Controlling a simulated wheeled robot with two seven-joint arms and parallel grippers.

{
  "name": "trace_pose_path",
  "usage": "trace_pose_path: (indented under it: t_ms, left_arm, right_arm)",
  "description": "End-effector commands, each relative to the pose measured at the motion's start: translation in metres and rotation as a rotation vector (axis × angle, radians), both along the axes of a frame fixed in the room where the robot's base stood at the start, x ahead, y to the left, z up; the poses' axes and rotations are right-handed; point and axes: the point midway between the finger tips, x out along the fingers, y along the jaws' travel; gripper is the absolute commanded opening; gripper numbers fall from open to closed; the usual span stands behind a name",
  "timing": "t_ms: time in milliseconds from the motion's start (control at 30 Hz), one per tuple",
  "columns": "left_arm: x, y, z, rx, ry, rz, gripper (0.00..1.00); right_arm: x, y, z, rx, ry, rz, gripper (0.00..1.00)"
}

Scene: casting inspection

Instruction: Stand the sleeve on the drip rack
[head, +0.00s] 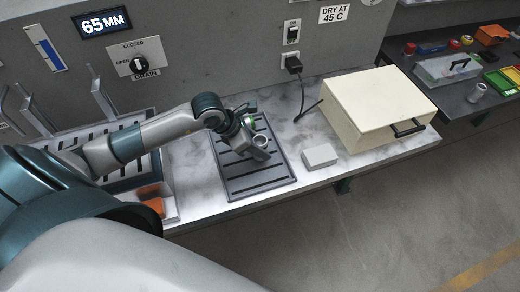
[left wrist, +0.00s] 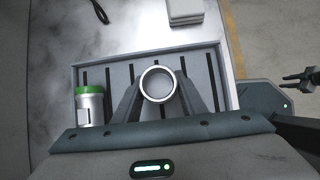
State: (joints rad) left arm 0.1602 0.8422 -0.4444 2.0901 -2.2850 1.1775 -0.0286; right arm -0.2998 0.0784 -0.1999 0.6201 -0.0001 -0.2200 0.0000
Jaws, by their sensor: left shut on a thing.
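The sleeve, a short grey metal ring (head: 261,142), is held in my left gripper (head: 250,138) over the drip rack (head: 268,187), a flat dark tray with black slots. In the left wrist view the sleeve (left wrist: 158,84) shows end-on, its open bore facing the camera, between the two fingers of the left gripper (left wrist: 160,95). The rack (left wrist: 215,58) lies beneath it. I cannot tell whether the sleeve touches the rack. A dark pronged shape at the right edge of the left wrist view looks like my right gripper (left wrist: 302,77); its jaws are too small to read.
A green-capped cylinder (left wrist: 90,105) stands on the rack beside the left gripper. A small grey block (head: 320,156) and a cream box with a dark handle (head: 378,108) are to the right. A slotted basin (head: 122,184) is left. Bare marble lies between rack and block.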

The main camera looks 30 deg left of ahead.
Motion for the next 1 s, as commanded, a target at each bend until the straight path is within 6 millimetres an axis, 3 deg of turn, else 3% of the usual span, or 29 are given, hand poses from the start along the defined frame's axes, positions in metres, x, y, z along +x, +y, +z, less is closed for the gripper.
trace_pose_path:
  t_ms: [567, 600, 633, 1000]
  left_arm:
    - [0.0004, 0.0000, -0.0116, 0.000, -0.002, 0.000, 0.04]
    - [0.0000, 0.0001, -0.0108, 0.000, 0.000, 0.000, 0.47]
    - [-0.0001, 0.0001, -0.0108, 0.000, 0.000, 0.000, 0.55]
    - [-0.0001, 0.0001, -0.0096, 0.000, 0.000, 0.000, 0.57]
  right_arm:
    - [0.0001, -0.0036, -0.0091, -0.003, 0.000, 0.002, 0.31]
    - [0.0000, -0.0036, -0.0075, -0.003, 0.000, 0.002, 0.31]
    - [0.0001, -0.0036, -0.0074, -0.003, 0.000, 0.002, 0.31]
    - [0.0000, -0.0012, -0.0063, -0.001, 0.000, 0.001, 0.31]
